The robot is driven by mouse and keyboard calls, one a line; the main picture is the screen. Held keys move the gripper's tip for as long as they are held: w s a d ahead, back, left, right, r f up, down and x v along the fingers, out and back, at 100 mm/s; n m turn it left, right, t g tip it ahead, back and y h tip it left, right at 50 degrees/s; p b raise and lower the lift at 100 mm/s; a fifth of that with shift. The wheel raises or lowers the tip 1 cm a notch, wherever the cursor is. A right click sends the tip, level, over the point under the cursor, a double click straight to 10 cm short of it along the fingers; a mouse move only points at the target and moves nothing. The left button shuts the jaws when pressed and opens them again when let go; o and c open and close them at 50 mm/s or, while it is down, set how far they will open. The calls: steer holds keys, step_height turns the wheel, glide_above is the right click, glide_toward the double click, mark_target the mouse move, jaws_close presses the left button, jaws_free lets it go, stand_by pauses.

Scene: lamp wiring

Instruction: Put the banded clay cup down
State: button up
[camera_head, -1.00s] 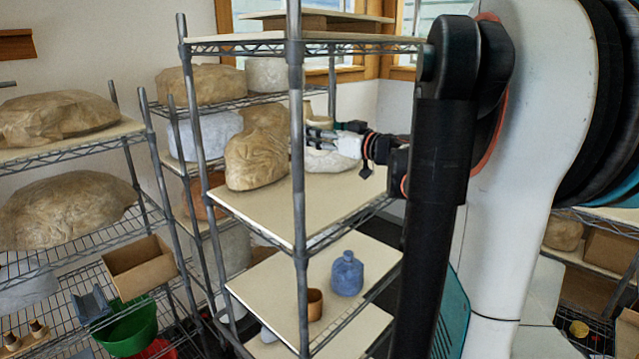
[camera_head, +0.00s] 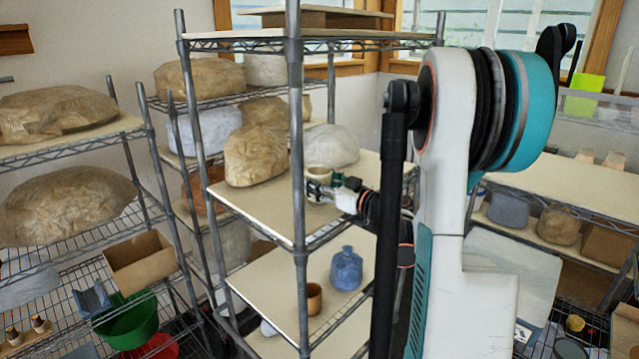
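The banded clay cup (camera_head: 319,173) is a small, pale beige cup with its rim upward. It is low over the front right part of the pale shelf board (camera_head: 258,203), just in front of a white wrapped lump. My gripper (camera_head: 319,190) reaches in from the right and has its fingers around the cup's side. The fingers hide the cup's lower part, so I cannot tell whether its base touches the board. The gripper appears shut on the cup.
A brown wrapped lump (camera_head: 254,156) and the white lump (camera_head: 331,146) stand on the same board. A metal post (camera_head: 297,150) rises just left of the cup. On the shelf below are a blue bottle (camera_head: 346,269) and a brown cup (camera_head: 314,298). Bare board lies to the left.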

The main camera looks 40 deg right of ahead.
steer(key=shift+s+a, duration=0.1)
steer(key=shift+f, duration=0.1)
steer(key=shift+f, duration=0.15)
steer(key=o, duration=1.2)
steer(key=shift+o, duration=0.2)
steer(key=shift+r, duration=0.2)
steer(key=shift+s, duration=0.2)
steer(key=s+d+b, duration=0.1)
steer(key=s+b, duration=0.1)
steer(key=s, duration=0.9)
steer(key=shift+s, duration=0.25)
